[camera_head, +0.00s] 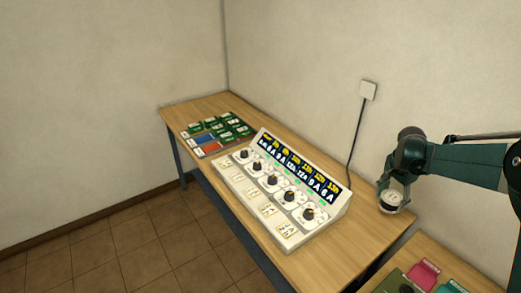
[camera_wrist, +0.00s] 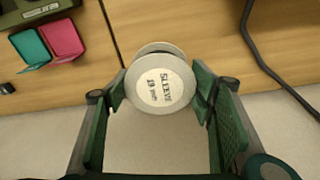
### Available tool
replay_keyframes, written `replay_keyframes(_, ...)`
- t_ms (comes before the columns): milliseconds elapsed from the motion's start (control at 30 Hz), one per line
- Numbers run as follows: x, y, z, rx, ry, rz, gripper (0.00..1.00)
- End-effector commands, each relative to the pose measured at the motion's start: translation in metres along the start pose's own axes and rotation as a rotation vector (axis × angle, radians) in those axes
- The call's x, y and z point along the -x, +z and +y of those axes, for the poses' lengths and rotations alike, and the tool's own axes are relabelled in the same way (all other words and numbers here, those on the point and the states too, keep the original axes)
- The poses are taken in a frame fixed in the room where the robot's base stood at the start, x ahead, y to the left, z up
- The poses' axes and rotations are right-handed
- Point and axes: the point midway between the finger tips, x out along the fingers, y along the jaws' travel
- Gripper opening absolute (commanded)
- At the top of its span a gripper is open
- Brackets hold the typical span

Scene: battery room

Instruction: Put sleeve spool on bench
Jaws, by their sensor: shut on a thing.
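The sleeve spool (camera_wrist: 162,87) is a white round spool with a printed label reading SLEEVE. My gripper (camera_wrist: 160,98) is shut on it, one green finger on each side, with the label facing the wrist camera. In the head view, the white spool (camera_head: 391,200) hangs below my gripper (camera_head: 391,190) at the right. It appears above the right end of the wooden bench (camera_head: 352,240); its exact height over the wood cannot be told. The spool's far side is hidden.
A sloped charger panel (camera_head: 318,190) with several black knobs fills the bench's middle. A board with green, blue and red blocks (camera_head: 214,133) lies at the far end. A cable (camera_head: 356,145) runs down the wall. A second table (camera_head: 425,248) carries pink (camera_head: 424,273) and green items.

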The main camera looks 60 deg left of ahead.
Motion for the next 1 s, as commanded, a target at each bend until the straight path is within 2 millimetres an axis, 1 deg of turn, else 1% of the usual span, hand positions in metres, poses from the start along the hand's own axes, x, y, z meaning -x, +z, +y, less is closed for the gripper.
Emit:
replay_keyframes(467,0.0,-0.001,0.001,-0.001,0.0,0.0,0.4)
replay_keyframes(567,-0.003,0.0,0.001,-0.001,0.0,0.0,0.4)
replay_keyframes(667,-0.01,0.0,0.0,-0.001,0.0,0.0,0.4)
replay_keyframes(1000,-0.053,0.006,0.0,-0.001,0.0,0.0,0.4)
